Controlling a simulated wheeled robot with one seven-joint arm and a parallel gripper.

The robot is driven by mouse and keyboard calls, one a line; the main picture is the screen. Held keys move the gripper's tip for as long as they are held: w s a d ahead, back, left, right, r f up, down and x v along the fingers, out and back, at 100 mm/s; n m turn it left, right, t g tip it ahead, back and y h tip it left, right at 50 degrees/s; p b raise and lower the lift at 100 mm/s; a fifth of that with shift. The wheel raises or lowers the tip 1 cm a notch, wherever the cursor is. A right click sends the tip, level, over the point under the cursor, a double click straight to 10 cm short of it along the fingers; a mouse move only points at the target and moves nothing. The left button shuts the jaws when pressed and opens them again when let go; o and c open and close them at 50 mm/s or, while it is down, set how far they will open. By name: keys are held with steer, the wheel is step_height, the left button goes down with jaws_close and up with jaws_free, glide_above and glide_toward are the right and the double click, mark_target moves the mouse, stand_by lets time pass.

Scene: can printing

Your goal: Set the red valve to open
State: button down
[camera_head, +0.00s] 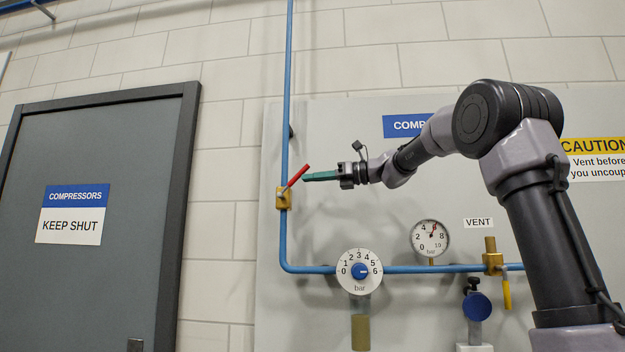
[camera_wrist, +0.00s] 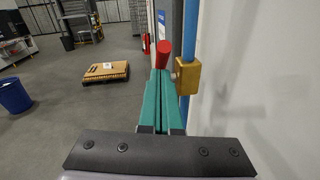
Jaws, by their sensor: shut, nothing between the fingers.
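The red valve handle (camera_head: 298,175) slants up and to the right from its brass body (camera_head: 284,198) on the vertical blue pipe (camera_head: 287,90). My gripper (camera_head: 306,177) is shut and empty, its green fingers pointing left with their tips beside the handle. In the wrist view the red handle (camera_wrist: 163,50) stands just beyond the tips of my shut fingers (camera_wrist: 161,73), with the brass body (camera_wrist: 187,76) to its right. I cannot tell whether the fingers touch the handle.
A dial knob (camera_head: 359,271), a pressure gauge (camera_head: 430,239) and a yellow-handled vent valve (camera_head: 494,262) sit along the lower pipe. A grey door (camera_head: 110,270) is at left. Behind, a pallet (camera_wrist: 106,72) and a blue bin (camera_wrist: 14,95) stand on open floor.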

steer(key=shift+a+r+h, duration=0.1)
steer(key=shift+r+h, duration=0.15)
steer(key=shift+h, duration=0.05)
steer(key=shift+a+r, duration=0.1)
steer(key=shift+r, duration=0.05)
steer(key=shift+w+a+r+g+h, duration=0.15)
steer(key=shift+a+r+g+h, duration=0.4)
steer(key=shift+r+h, duration=0.4)
step_height(320, 180, up, 3)
glide_above(292, 179)
steer(key=shift+f, duration=0.2)
steer(key=shift+a+r, duration=0.1)
steer(key=shift+r, duration=0.15)
